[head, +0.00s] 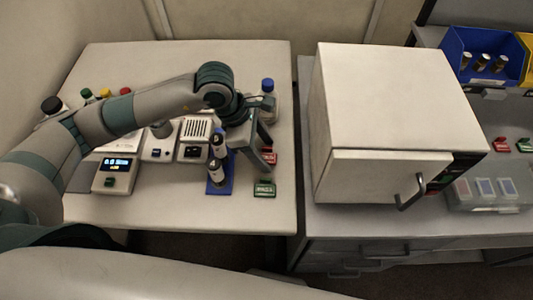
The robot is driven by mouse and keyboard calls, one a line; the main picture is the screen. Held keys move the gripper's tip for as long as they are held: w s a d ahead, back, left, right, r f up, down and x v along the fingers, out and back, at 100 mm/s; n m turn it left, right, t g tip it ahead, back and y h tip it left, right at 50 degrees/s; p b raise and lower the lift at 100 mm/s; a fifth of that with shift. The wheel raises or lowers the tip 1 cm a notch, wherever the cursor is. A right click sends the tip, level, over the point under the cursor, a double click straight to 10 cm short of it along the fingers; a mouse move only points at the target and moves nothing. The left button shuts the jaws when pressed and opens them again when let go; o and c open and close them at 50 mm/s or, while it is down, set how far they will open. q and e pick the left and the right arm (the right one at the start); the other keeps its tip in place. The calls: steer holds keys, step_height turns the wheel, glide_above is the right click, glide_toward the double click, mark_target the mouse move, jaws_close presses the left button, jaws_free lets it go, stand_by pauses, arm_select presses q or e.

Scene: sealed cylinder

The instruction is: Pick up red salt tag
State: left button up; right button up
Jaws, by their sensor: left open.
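A red tag (269,156) with light lettering lies on the left table, near the table's right side; its lettering is too small to read. My left gripper (265,158) is open, with its fingers pointing down at the red tag, one finger on the far side and one on the near side of it. The gripper partly hides the tag. I cannot tell whether the fingers touch it. A second red tag (501,145) lies on the right counter. My right gripper is not in view.
A green tag (264,189) lies just in front of the red one. A blue rack (219,187) with dark-and-white vials stands left of the gripper. A blue-capped bottle (268,88) stands behind. A scale (115,175) and a white oven (395,115) flank the area.

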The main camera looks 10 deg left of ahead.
mark_target(264, 156)
arm_select(q)
steer(key=c, duration=1.1)
steer(key=shift+r, duration=0.1)
steer(key=shift+r+b, duration=0.35)
steer(key=shift+r, duration=0.2)
steer(key=shift+r+b, duration=1.35)
steer(key=shift+r, duration=3.05)
